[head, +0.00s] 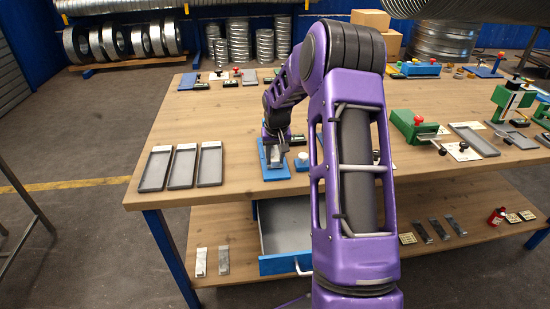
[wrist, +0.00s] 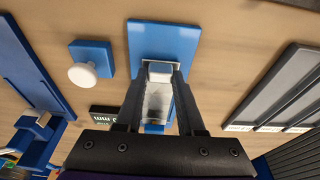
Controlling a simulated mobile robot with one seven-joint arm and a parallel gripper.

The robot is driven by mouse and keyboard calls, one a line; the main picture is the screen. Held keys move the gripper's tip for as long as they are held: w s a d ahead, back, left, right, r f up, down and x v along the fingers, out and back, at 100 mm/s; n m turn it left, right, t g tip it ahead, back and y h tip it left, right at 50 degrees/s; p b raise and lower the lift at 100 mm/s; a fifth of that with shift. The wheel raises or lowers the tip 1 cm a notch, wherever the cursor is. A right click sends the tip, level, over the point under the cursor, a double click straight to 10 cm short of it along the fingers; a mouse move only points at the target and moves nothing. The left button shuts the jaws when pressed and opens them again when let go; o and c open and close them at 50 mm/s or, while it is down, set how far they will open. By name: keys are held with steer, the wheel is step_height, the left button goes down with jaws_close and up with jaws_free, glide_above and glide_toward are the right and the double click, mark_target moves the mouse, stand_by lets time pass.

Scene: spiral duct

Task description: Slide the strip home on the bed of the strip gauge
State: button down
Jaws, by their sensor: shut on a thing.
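The strip gauge is a blue plate in front of my arm (head: 275,174); it also shows in the wrist view (wrist: 165,38). My gripper (wrist: 160,76) is over the plate, shut on the shiny metal strip (wrist: 157,103), with one finger along each side. A pale block-like end shows between the fingertips; I cannot tell whether it belongs to the strip or the gauge. The strip lies lengthwise along the plate. Whether it touches the bed or a stop is hidden. In the head view my gripper (head: 276,152) covers most of the strip.
A blue block with a white knob (wrist: 88,73) stands beside the gauge. Several grey trays (head: 182,167) lie at the left of the table. A green device (head: 413,126) stands at the right. An open drawer (head: 287,262) is below the table edge.

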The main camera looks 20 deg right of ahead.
steer(key=shift+w+d+f, duration=0.1)
steer(key=shift+w+f, duration=0.05)
steer(key=shift+w, duration=0.1)
jaws_free()
stand_by(0.5)
steer(key=shift+w+p+v, duration=0.15)
steer(key=shift+p+v, duration=0.25)
steer(key=shift+v, duration=0.3)
steer(key=shift+w+p+v, duration=0.15)
steer(key=shift+p+v, duration=0.2)
steer(key=shift+v, duration=0.3)
steer(key=shift+w+d+v, duration=0.1)
steer(key=shift+w+v, duration=0.05)
steer(key=shift+v, duration=0.55)
steer(key=shift+w+d+v, duration=0.1)
steer(key=shift+w+v, duration=0.05)
steer(key=shift+v, duration=0.6)
steer(key=shift+w+d+v, duration=0.1)
steer(key=shift+w+v, duration=0.05)
steer(key=shift+v, duration=0.55)
steer(key=shift+a, duration=0.1)
